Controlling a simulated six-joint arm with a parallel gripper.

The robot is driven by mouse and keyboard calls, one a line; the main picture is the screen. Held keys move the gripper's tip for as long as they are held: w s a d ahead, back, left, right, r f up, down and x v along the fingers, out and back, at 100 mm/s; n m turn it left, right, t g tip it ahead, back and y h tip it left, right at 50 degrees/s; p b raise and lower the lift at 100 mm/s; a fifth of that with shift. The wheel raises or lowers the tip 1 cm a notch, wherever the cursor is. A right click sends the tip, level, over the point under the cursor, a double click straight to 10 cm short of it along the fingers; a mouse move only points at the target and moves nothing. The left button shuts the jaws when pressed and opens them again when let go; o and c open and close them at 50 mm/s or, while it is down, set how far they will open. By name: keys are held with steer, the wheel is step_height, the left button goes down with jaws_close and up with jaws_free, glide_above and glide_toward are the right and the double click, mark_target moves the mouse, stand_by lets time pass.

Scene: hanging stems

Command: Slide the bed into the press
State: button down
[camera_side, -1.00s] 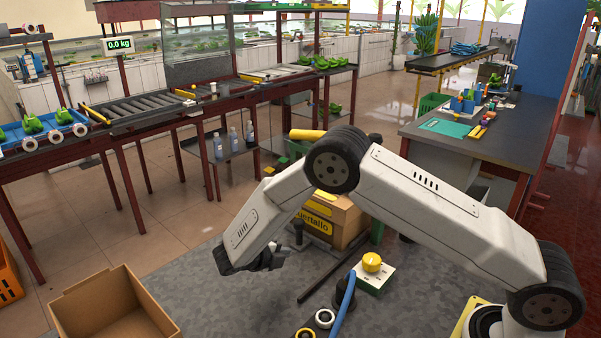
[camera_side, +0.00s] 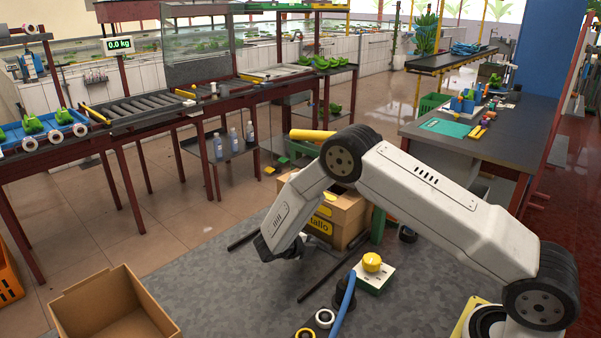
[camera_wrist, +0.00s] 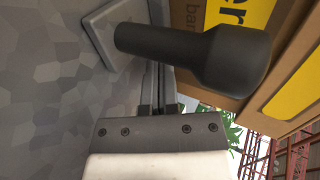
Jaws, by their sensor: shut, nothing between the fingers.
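The bed carries a brown cardboard box (camera_side: 347,217) with a yellow label, set between two dark floor rails; its own surface is largely hidden. In the wrist view, a dark upright handle with a thick knob (camera_wrist: 238,60) rises from a grey plate (camera_wrist: 100,32) beside the box (camera_wrist: 185,14). My arm hides the handle in the side view. My gripper (camera_side: 298,248) is shut and empty, low by the handle. In the wrist view, its fingers (camera_wrist: 157,78) reach toward the handle's stem; contact cannot be told. The press seems to be the frame with the green post (camera_side: 378,225), mostly behind my arm.
One rail (camera_side: 322,274) runs right of my gripper, another (camera_side: 243,240) left of it. A control box with a yellow knob (camera_side: 372,263) stands at the right. An open empty carton (camera_side: 112,308) stands front left. The grey mat between is clear.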

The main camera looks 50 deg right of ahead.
mark_target(320, 237)
stand_by(0.3)
steer(key=shift+d, duration=2.35)
steer(key=shift+a, duration=0.1)
steer(key=shift+a, duration=0.5)
steer(key=a, duration=0.3)
steer(key=shift+a, duration=0.25)
steer(key=v, duration=1)
steer(key=shift+d+r, duration=0.1)
